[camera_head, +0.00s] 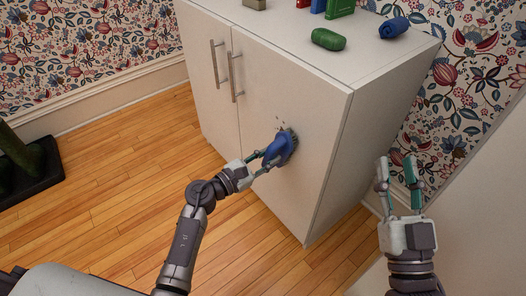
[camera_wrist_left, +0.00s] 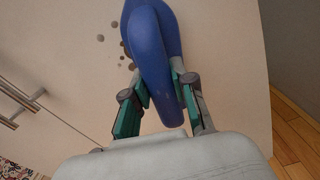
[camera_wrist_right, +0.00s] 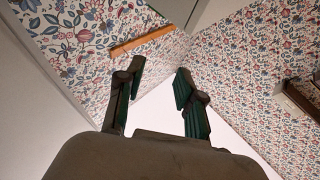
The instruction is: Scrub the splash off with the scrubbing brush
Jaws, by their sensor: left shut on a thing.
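The blue scrubbing brush (camera_head: 278,149) is held against or very near the front of the white cabinet's right door. My left gripper (camera_head: 262,162) is shut on its handle; the handle also shows between the fingers in the left wrist view (camera_wrist_left: 160,60). The splash (camera_wrist_left: 124,47) is a group of small grey-brown spots on the door, just left of the brush. In the head view, some spots (camera_head: 279,123) show just above the brush. The brush may hide more of them. My right gripper (camera_head: 399,180) is open and empty, right of the cabinet.
The white cabinet (camera_head: 336,149) has two bar handles (camera_head: 237,78) left of the brush. On its top are a green rolled item (camera_head: 328,39), a blue rolled cloth (camera_head: 394,27) and several boxes or books. A dark stand (camera_head: 38,170) is at the left. The wooden floor between is clear.

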